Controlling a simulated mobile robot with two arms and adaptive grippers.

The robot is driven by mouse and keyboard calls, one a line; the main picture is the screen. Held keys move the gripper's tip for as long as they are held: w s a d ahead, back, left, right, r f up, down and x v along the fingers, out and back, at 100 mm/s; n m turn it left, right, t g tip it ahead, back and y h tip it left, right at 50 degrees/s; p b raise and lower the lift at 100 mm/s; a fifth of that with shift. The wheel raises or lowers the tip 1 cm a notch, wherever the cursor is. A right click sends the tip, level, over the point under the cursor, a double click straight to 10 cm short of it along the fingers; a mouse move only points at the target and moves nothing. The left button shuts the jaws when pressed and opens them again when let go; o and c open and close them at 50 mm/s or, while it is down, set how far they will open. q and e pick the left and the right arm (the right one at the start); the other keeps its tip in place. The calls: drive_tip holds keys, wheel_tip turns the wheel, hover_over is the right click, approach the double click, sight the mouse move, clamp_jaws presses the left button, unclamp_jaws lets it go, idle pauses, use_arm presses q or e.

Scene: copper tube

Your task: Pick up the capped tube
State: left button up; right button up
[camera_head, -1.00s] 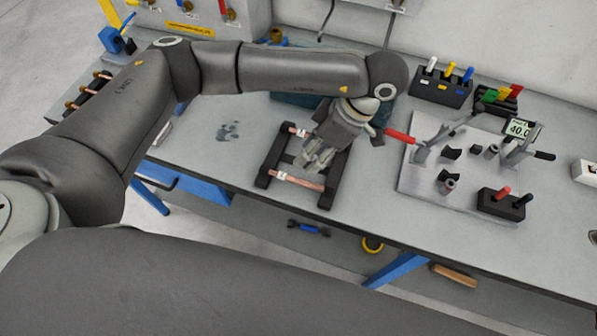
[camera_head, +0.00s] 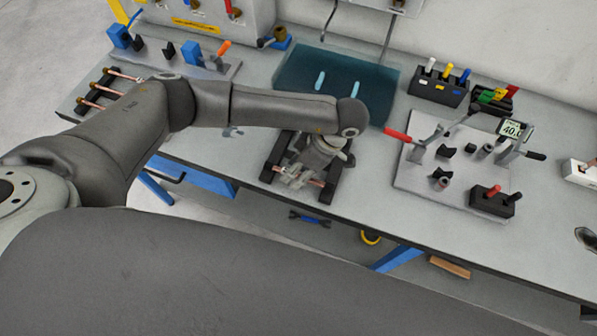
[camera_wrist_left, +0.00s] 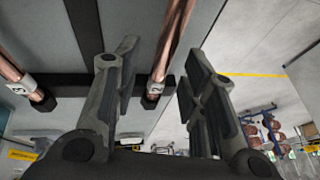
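My left gripper (camera_head: 290,181) hangs over the black rack (camera_head: 336,186) near the front edge of the bench, its fingers at the front copper tube (camera_head: 316,183). In the left wrist view the left gripper (camera_wrist_left: 160,62) is open. A copper tube with a white "2" tag (camera_wrist_left: 166,62) runs between its two fingers, with no visible grip on it. A second copper tube, tagged "3" (camera_wrist_left: 22,78), lies to the left, outside the fingers. Both tubes end in dark pieces; I cannot tell whether these are caps. The right gripper is not in view.
A fixture plate (camera_head: 410,178) with a red-handled clamp (camera_head: 397,135) stands to the right. Another rack of copper tubes (camera_head: 98,92) is at the far left.

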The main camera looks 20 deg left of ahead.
use_arm(q)
clamp_jaws()
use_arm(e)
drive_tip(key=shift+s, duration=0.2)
use_arm(q)
drive_tip(key=shift+r, duration=0.1)
